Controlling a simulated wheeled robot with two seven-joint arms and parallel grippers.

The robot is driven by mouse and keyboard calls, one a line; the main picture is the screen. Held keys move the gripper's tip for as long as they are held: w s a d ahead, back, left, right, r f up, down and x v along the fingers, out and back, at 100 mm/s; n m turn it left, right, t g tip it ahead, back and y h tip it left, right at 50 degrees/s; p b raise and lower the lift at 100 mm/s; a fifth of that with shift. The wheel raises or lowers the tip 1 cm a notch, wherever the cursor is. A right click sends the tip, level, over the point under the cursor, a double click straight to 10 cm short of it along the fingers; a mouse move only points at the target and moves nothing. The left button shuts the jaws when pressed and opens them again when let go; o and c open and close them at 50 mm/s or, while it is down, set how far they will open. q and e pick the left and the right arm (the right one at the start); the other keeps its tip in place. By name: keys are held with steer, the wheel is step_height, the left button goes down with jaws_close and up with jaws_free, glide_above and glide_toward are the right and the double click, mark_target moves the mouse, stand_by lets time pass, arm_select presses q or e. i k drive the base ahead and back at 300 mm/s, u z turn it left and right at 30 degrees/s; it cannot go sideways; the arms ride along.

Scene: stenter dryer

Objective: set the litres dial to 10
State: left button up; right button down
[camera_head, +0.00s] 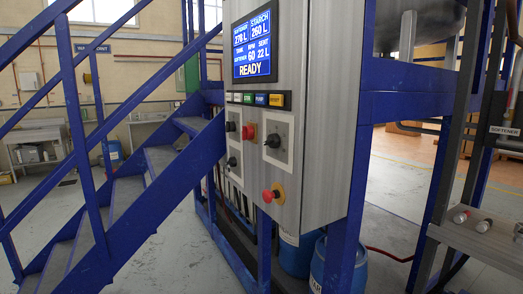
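The grey control cabinet (320,120) stands in the middle of the head view, seen at an angle. Its blue screen (254,46) shows softener and starch litres, tank, RPM 60, sent 22 L and READY. Below are small labels and controls: a black dial (272,140) on the right plate, two black knobs on the left plate, an upper one (230,126) and a lower one (231,161), and a red button (248,132). Dial markings are too small to read, so I cannot tell which is the litres dial or its setting. Neither gripper is in view.
A red emergency button (273,194) on yellow sits low on the cabinet. A blue staircase (130,190) stands close on the left. Blue drums (338,266) stand underneath. A grey frame with valves (482,226) is at right. Open floor (400,180) lies behind.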

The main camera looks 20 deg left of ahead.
mark_target(273, 142)
steer(key=k, duration=1.05)
steer(key=z, duration=0.75)
steer(key=i, duration=1.45)
steer(key=u, duration=0.75)
